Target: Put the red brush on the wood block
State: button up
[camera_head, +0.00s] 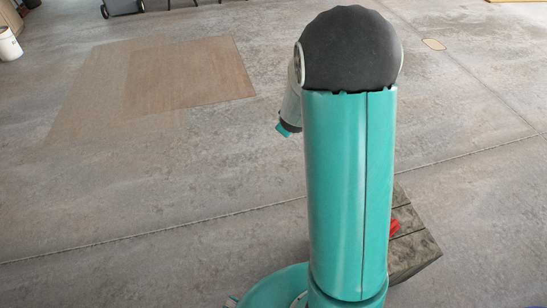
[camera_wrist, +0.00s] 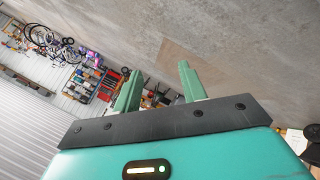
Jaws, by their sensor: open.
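The wood block (camera_head: 418,252) is a grey-brown, planked block low on the right in the head view, partly hidden behind my teal arm. A small red piece (camera_head: 394,227) shows at the arm's edge, over the block's top. It may be the red brush, but most of it is hidden, and I cannot tell whether it rests on the block. My gripper (camera_wrist: 158,82) is open with nothing between its two green fingers in the wrist view. The wrist view shows neither block nor brush; it faces the floor and far walls.
Bare concrete floor surrounds me, with a brown flat patch (camera_head: 155,85) at the left. A white bucket (camera_head: 9,44) stands at the far left edge. Bicycles (camera_wrist: 45,40) and shelves (camera_wrist: 108,84) line the wall in the tilted wrist view.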

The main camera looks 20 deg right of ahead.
jog(key=s+a+r+m+y, duration=0.25)
jog(key=s+a+r, duration=0.55)
jog(key=a+r, duration=0.55)
jog(key=s+a+r+g, duration=0.1)
jog(key=s+a+r, duration=0.1)
jog(key=s, duration=0.4)
jog(key=s+a+r+m+y, duration=0.1)
jog(key=s+r, duration=0.2)
jog(key=s, duration=0.4)
jog(key=s+a+r+m+g, duration=0.1)
jog(key=s+a+r, duration=0.1)
jog(key=s, duration=0.5)
jog(key=shift+s+a+r+g, duration=0.2)
jog(key=shift+a+r+g, duration=0.1)
jog(key=shift+a+r, duration=0.1)
jog(key=shift+m+y, duration=0.25)
jog(key=shift+c, duration=0.6)
